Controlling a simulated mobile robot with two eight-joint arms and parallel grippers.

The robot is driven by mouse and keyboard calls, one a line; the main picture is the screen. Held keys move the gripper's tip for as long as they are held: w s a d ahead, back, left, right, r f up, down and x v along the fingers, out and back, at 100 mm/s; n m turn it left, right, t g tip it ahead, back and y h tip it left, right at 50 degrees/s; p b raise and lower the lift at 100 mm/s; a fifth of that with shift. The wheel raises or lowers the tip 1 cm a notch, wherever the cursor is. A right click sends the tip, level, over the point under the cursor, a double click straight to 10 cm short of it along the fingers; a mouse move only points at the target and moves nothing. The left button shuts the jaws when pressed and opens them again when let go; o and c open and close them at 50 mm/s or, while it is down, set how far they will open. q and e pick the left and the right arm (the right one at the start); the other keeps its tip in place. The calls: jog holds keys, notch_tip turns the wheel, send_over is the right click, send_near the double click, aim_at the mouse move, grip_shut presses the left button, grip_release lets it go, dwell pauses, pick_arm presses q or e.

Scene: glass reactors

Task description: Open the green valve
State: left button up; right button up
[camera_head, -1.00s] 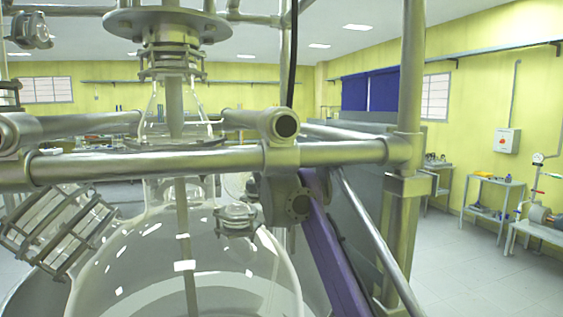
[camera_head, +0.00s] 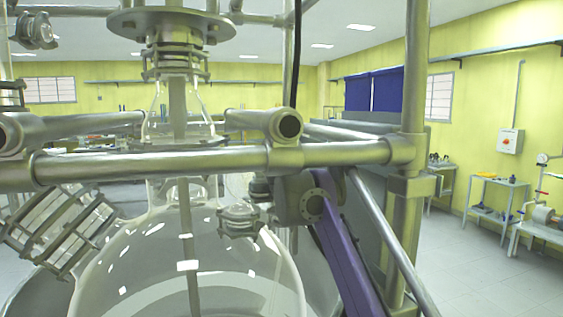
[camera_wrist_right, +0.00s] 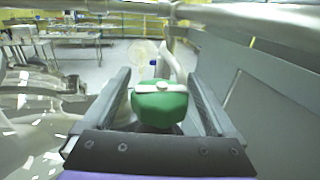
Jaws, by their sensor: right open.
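The green valve (camera_wrist_right: 160,104) shows in the right wrist view as a rounded green handle with a pale bar and a small knob across its top. It sits between the two dark fingers of my right gripper (camera_wrist_right: 160,84). The gripper is open, with a finger on each side and a visible gap at the right; contact at the left is unclear. In the head view, my purple right arm (camera_head: 345,255) reaches up behind the metal frame. The valve cannot be made out there. My left gripper is in neither view.
A thick metal pipe (camera_head: 215,163) crosses in front of my right arm, and an upright post (camera_head: 412,110) stands to its right. A large glass vessel (camera_head: 120,265) fills the lower left. A grey panel (camera_wrist_right: 265,100) stands close to the right of the gripper. Open floor (camera_head: 480,265) lies at right.

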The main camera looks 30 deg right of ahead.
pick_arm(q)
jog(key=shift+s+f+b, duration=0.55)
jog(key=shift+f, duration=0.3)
pick_arm(e)
jog(key=v, duration=1.1)
jog(key=shift+w, duration=0.15)
